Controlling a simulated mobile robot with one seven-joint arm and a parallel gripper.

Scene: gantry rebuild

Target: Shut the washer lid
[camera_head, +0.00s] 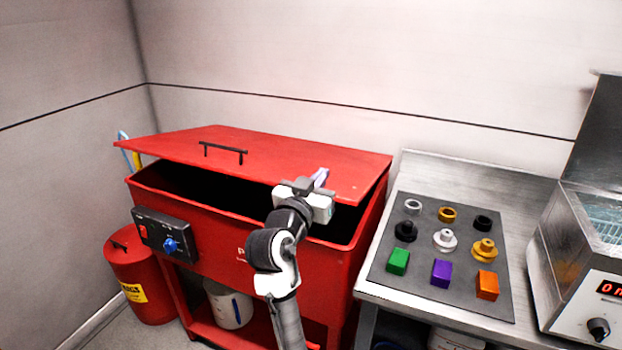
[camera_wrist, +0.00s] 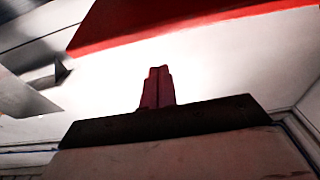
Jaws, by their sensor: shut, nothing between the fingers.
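The red washer (camera_head: 215,222) stands at the left in the head view, its dark inside showing. Its red lid (camera_head: 290,147) is partly open, tilted above the tub with a dark gap under the front edge. A black handle (camera_head: 223,152) is on the lid. My gripper (camera_head: 320,177) is shut and empty, pointing up and away at the lid's front right part. In the wrist view the shut fingers (camera_wrist: 158,88) stand upright, with a red band, probably the lid (camera_wrist: 180,25), beyond them. I cannot tell whether they touch the lid.
A metal bench (camera_head: 430,170) at the right carries a dark mat (camera_head: 420,265) with rings, knobs and coloured blocks. A steel machine with a display (camera_head: 585,270) stands at far right. A red can (camera_head: 145,285) is on the floor left of the washer. Walls are behind.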

